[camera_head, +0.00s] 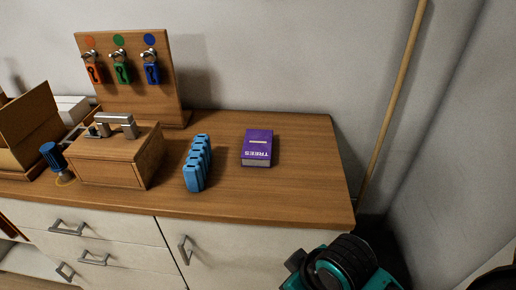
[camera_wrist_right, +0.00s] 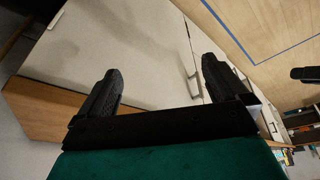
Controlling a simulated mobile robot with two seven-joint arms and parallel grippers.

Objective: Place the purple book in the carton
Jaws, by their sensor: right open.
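My right arm shows at the bottom of the head view, below and in front of the cabinet top, well apart from the book. My left gripper is not in view.
A blue ribbed holder (camera_head: 197,163) stands just left of the book. Further left are a wooden box with a metal handle (camera_head: 115,155), a blue-handled tool (camera_head: 54,158) and a board with padlocks (camera_head: 130,80). The cabinet top right of the book is clear. A pole (camera_head: 395,100) leans at right.

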